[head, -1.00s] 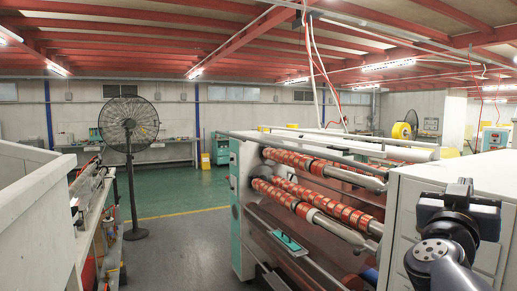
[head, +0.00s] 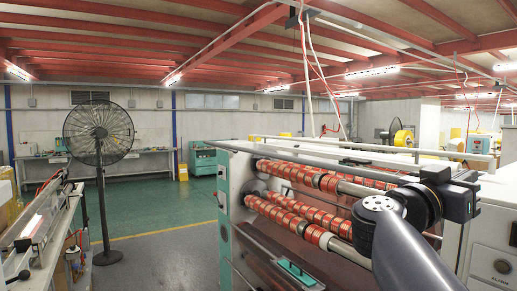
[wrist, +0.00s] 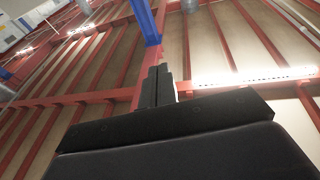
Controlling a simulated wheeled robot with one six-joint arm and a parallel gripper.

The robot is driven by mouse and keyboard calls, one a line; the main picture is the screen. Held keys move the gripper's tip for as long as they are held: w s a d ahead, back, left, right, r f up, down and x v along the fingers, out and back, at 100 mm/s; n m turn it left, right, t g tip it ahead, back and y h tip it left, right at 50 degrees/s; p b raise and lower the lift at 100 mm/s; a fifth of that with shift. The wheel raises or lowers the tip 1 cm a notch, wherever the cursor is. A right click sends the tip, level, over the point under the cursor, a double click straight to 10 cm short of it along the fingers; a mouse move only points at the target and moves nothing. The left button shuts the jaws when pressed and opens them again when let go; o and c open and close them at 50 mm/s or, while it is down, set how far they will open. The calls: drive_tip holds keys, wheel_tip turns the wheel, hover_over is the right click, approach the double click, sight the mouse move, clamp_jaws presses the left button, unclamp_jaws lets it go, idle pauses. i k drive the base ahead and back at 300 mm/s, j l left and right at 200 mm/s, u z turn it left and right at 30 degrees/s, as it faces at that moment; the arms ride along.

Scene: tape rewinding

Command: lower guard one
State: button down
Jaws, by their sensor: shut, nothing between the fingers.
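The rewinding machine (head: 228,205) stands in the middle right of the head view, with a pale side frame and shafts carrying red-banded tape rolls (head: 285,212). Long grey bars (head: 300,147) run along its top; I cannot tell which part is guard one. A flat teal piece (head: 297,273) lies low on its near side. My gripper (head: 437,170) is in front of the machine's right end in the head view, apart from the teal piece. In the wrist view my gripper (wrist: 156,85) is shut and empty, its dark fingers pointing at the ceiling.
A black pedestal fan (head: 98,135) stands on the left. A bench with equipment (head: 45,230) is at the left edge. A pale cabinet (head: 490,245) stands close on the right. The green floor (head: 160,205) between fan and machine is clear.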

sight(383, 177)
drive_tip(key=i+j+u, duration=0.1)
drive_tip(key=i+j, duration=0.65)
drive_tip(key=i, duration=0.25)
drive_tip(key=i+j+u, duration=0.15)
drive_tip(key=i+j, duration=0.2)
drive_tip(key=i+j+u, duration=0.1)
drive_tip(key=i+j, duration=0.2)
drive_tip(key=i, duration=0.35)
